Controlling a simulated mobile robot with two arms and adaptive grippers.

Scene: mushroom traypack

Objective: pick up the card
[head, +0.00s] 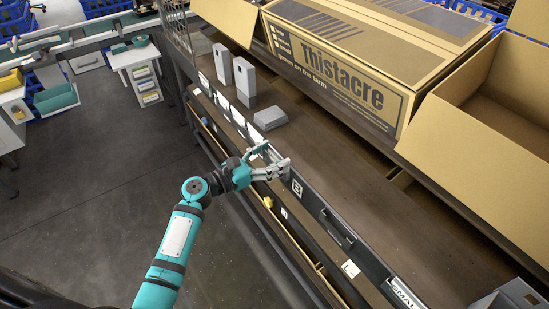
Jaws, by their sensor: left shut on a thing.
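My left gripper (275,166) is at the front edge of the brown work table, beside the dark rail. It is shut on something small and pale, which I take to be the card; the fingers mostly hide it. Several white cards sit along the rail: one (222,100) and another (239,117) are up the rail beyond the gripper, and one (350,269) is lower down, nearer me. My right gripper is not in view.
Two grey boxes stand upright, one (222,63) beside another (244,76); a third grey block (270,118) lies flat beyond the gripper. A large "Thistacre" carton (340,85) and an open carton (475,165) line the back. The brown table (345,200) right of the gripper is clear.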

